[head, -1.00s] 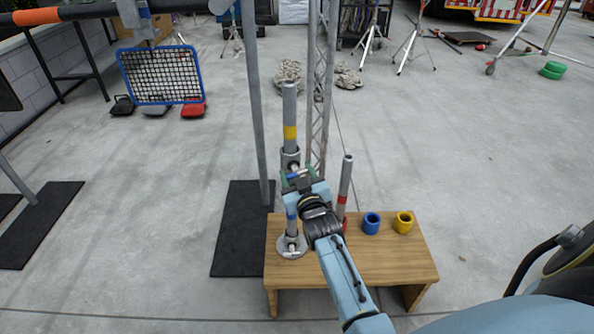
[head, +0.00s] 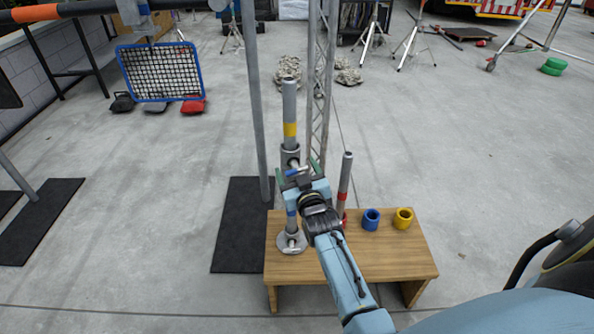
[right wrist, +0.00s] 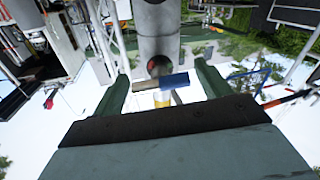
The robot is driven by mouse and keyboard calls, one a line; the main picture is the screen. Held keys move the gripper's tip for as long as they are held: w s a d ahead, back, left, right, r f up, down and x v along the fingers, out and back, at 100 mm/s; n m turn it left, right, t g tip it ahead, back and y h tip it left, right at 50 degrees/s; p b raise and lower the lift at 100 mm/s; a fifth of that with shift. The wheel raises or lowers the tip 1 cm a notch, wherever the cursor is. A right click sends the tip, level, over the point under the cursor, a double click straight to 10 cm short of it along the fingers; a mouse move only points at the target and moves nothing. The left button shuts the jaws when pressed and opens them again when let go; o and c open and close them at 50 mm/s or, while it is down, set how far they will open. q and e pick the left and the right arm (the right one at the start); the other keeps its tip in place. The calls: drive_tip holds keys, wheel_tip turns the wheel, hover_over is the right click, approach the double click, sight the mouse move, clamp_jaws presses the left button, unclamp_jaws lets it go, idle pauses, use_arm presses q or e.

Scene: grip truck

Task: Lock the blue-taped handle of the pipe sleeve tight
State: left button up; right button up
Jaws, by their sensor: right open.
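An upright grey pipe (head: 289,100) with a yellow band stands in a grey sleeve (head: 291,158). The sleeve's blue-taped handle (head: 296,171) sticks out just below the sleeve's upper end. In the right wrist view the handle (right wrist: 173,81) is a short crossbar, grey at left and blue at right, in front of the sleeve (right wrist: 157,45). My right gripper (head: 298,174) is open, its green fingers apart on either side of the handle. In the wrist view the gripper (right wrist: 162,85) shows gaps between fingers and bar. The gripper and arm hide the sleeve's lower part. My left gripper is not in view.
A wooden bench (head: 390,258) carries the pipe's round base (head: 291,243), a thinner red-banded pipe (head: 345,182), a blue ring (head: 371,219) and a yellow ring (head: 403,218). A tall grey post (head: 254,100) stands just left of the pipe, a lattice truss (head: 322,90) behind it.

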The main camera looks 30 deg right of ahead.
drive_tip(key=shift+s, duration=0.25)
drive_tip(key=p+v, duration=0.2)
drive_tip(key=v, duration=0.3)
drive_tip(key=shift+s+a, duration=0.15)
drive_tip(key=shift+s, duration=0.2)
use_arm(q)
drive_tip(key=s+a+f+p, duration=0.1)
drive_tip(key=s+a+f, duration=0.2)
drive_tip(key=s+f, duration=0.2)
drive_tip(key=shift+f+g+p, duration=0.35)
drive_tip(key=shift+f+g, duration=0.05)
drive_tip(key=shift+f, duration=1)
use_arm(e)
approach(298, 172)
drive_tip(key=shift+v, duration=1.4)
drive_tip(key=shift+f, duration=0.1)
